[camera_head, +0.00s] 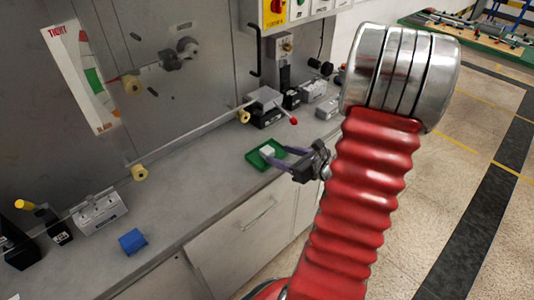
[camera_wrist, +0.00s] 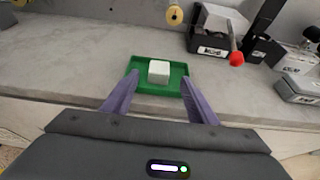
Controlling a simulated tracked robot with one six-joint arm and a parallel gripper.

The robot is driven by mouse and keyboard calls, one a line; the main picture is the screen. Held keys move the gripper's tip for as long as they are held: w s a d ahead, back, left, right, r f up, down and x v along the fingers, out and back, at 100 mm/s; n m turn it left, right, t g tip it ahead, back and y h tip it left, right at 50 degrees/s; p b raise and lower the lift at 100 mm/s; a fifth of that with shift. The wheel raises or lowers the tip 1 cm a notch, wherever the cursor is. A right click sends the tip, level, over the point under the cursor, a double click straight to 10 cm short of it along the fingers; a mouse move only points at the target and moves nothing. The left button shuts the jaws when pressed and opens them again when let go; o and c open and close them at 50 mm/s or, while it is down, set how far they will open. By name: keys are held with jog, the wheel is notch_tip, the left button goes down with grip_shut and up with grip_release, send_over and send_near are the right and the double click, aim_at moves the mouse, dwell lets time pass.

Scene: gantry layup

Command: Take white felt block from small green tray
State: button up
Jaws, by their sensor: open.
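The white felt block (camera_wrist: 159,72) lies in the small green tray (camera_wrist: 175,88), near the tray's middle. In the head view the block (camera_head: 267,151) and the tray (camera_head: 254,160) sit on the grey counter near its front edge. My gripper (camera_wrist: 158,82) is open, with its two purple fingers pointing toward the tray, one on each side of the block in the wrist view. In the head view my gripper (camera_head: 280,157) reaches in from the right at the tray. I cannot tell whether the fingers touch the tray.
A blue block (camera_head: 132,241) lies on the counter at the left. A dark device with a red-tipped lever (camera_wrist: 212,30) stands behind the tray to the right, with grey boxes (camera_wrist: 301,87) further right. Counter left of the tray is clear. A steel wall rises behind.

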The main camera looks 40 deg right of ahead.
aim_at(270, 152)
jog(key=shift+x, duration=2.55)
jog(key=shift+r, duration=0.1)
jog(key=shift+c, duration=0.3)
jog(key=c, duration=1)
